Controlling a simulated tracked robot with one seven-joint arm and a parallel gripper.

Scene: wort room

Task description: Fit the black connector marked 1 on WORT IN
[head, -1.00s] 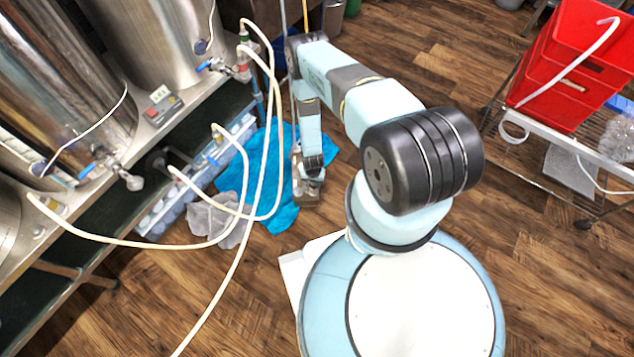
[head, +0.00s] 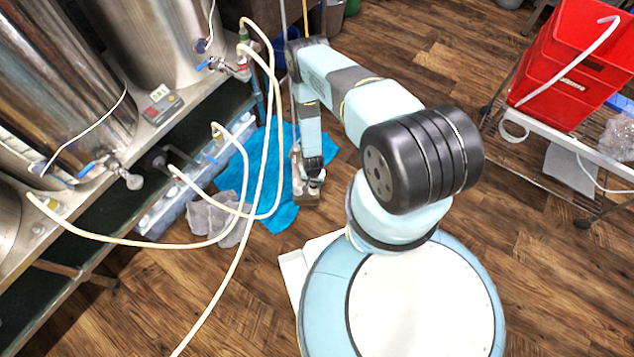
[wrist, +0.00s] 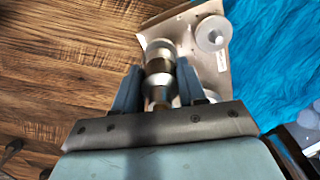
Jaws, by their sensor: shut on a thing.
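My gripper (wrist: 158,88) is shut on a short cylindrical fitting (wrist: 160,68), grey and metallic with a brownish band. The fitting stands over a pale metal plate (wrist: 208,75); whether it touches the plate is not clear. A second round grey fitting (wrist: 213,33) sits on the plate beside it, with a small unreadable label near it. In the head view my gripper (head: 312,178) is low over the plate unit (head: 304,198), near the floor. I cannot make out a mark 1 or the words WORT IN.
A blue cloth (head: 280,212) and a grey rag (head: 215,215) lie beside the plate unit. Pale hoses (head: 245,230) loop from the steel tanks (head: 60,80) at left. Red crates (head: 570,70) stand on a rack at right.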

